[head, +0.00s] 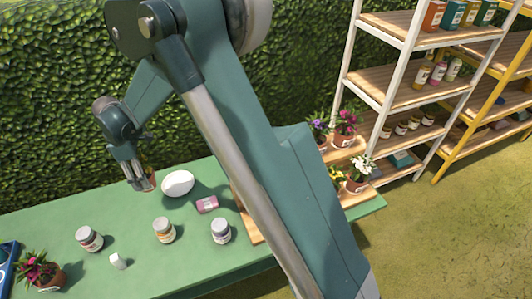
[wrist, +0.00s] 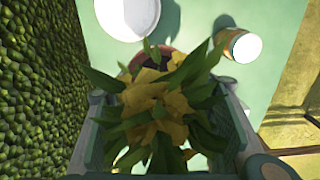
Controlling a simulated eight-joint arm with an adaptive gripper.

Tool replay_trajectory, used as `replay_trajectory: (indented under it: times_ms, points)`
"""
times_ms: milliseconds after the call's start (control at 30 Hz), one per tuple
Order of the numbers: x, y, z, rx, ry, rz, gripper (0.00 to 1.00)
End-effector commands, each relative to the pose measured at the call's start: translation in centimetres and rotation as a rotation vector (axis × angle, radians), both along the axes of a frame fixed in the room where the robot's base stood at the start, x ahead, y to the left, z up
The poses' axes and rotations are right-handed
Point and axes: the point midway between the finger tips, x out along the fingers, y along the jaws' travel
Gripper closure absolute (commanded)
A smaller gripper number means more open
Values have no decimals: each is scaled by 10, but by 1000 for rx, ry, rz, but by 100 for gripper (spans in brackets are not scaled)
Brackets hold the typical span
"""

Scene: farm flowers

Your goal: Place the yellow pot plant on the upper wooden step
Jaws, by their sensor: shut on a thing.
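My gripper (head: 143,172) is over the far left part of the green table and shut on a potted plant. In the wrist view the plant's yellow flowers (wrist: 155,112) and green leaves fill the space between my fingers (wrist: 165,130), and they hide most of the pot. In the head view only a bit of the reddish pot (head: 150,182) shows at the fingertips. The wooden step stand is at the table's right end. Its upper step (head: 345,151) carries purple and magenta flower pots; the lower step (head: 357,198) carries a white-flowered pot and a yellow-flowered one. My arm partly hides the stand.
A white rounded object (head: 178,183) lies beside my gripper. A pink item (head: 207,204), several jars (head: 164,230) and a small white block (head: 118,261) are on the table (head: 190,272). A red-flowered pot (head: 42,272) stands front left. A hedge (head: 50,130) runs behind; shelves (head: 405,80) stand right.

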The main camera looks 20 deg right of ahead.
Motion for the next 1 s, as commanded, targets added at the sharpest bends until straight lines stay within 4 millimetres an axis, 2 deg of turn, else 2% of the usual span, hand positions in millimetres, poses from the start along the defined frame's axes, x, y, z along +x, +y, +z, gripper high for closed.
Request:
replay_trajectory:
  times_ms: [100,467,767,1000]
  points:
    - [1,-40,17,0,0,-2,68]
    - [-7,-151,57,0,0,12,68]
    - [-28,-238,87,0,0,22,68]
    - [-53,-303,109,0,0,31,68]
